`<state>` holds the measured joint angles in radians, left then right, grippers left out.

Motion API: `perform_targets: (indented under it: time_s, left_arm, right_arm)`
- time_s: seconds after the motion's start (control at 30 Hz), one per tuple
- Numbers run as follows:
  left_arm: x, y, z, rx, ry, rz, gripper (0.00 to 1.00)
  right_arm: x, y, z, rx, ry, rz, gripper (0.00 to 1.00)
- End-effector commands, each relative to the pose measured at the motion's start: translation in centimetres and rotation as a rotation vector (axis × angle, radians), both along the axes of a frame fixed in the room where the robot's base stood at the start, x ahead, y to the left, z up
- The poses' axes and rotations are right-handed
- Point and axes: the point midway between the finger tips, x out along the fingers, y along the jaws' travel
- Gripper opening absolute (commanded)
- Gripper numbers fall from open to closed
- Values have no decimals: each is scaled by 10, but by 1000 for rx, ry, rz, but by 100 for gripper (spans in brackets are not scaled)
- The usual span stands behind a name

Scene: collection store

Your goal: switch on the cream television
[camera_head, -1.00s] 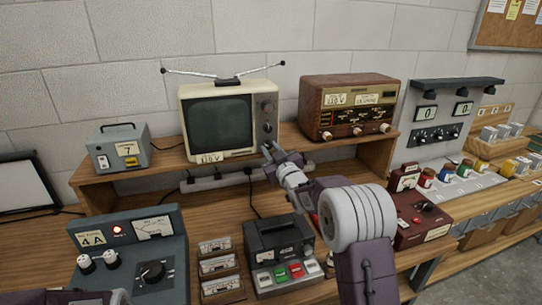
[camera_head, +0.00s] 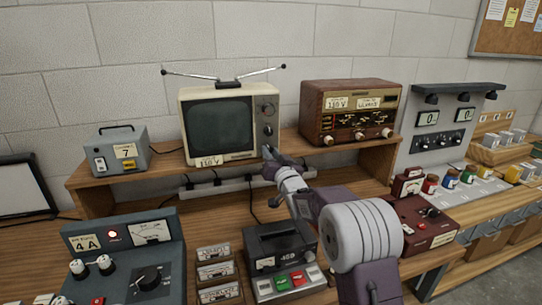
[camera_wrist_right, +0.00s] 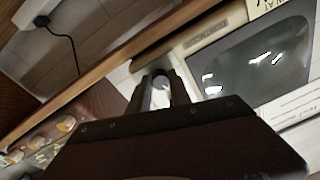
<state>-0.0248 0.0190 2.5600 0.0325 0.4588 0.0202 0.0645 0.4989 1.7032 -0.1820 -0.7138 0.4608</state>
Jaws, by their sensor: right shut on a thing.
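The cream television (camera_head: 219,122) stands on the wooden shelf, with a twin-rod antenna on top. Its screen (camera_head: 220,125) is dark, with pale reflections; it also shows in the wrist view (camera_wrist_right: 250,62). Two dark knobs (camera_head: 269,110) sit one above the other on its right front panel. My right gripper (camera_head: 268,153) is at the lower right of the television's front, below these knobs. In the wrist view its fingers (camera_wrist_right: 158,88) are shut around a small light round knob (camera_wrist_right: 160,92) on the television's front. The fingers hide part of this knob. My left gripper is not seen.
A brown radio (camera_head: 349,111) stands right of the television, a grey box (camera_head: 119,150) left. Below are a power strip (camera_head: 205,186), a meter unit (camera_head: 128,253), a black device with coloured buttons (camera_head: 282,258) and a red box (camera_head: 418,220). The shelf edge runs below the gripper.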

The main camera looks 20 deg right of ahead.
Motion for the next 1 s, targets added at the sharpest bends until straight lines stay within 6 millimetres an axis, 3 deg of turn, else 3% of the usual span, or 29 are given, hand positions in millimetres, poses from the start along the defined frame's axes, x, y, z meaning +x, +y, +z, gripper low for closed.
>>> perform_targets:
  time_s: [0.47,0.5,0.57,0.87,1.0]
  left_arm:
    - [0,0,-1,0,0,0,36]
    - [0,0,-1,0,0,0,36]
    - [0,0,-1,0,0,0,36]
    - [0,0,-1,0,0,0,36]
    - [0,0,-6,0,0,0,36]
  right_arm:
    - [0,0,-3,14,7,0,0]
    - [0,0,-3,14,7,0,30]
    - [0,0,-3,13,7,1,46]
    - [-1,0,-1,13,3,1,46]
    - [-13,-1,-3,13,2,0,46]
